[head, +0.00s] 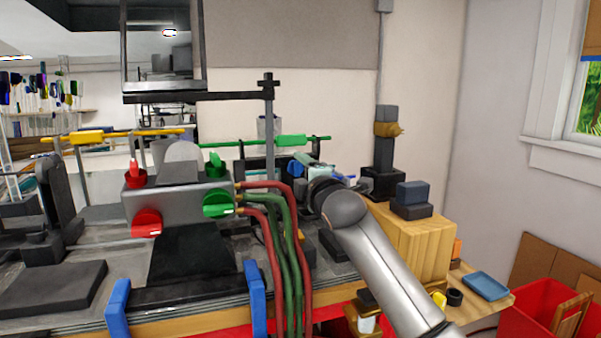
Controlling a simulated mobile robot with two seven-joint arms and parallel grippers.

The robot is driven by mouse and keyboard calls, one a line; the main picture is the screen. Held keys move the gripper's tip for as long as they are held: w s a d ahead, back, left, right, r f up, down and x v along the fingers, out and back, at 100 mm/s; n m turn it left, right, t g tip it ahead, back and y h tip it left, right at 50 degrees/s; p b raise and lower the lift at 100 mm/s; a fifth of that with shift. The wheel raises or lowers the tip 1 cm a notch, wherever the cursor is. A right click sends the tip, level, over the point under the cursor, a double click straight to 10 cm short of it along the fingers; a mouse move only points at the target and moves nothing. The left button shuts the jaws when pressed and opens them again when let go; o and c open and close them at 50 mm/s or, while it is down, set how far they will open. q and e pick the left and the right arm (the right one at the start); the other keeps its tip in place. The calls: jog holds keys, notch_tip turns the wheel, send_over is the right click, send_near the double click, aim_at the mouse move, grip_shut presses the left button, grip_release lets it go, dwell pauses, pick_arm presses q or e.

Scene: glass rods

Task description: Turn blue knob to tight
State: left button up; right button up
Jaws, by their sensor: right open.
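A small blue piece (296,167), which looks like the blue knob, shows on the bench just left of my right gripper. It is partly hidden, and I cannot read its setting. My right gripper (315,171) is open at the end of the silver arm reaching in from the lower right. It is close beside the blue piece; I cannot tell whether they touch. My wrist hides most of the fingers and the area behind. My left gripper is not in view.
A grey box with red knobs (146,223) and green knobs (218,204) stands to the left. Red and green hoses (275,250) hang in front of the bench. A wooden block (418,242) stands right of my arm. A red bin (550,310) is at lower right.

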dwell(0.3)
grip_shut()
dwell(0.5)
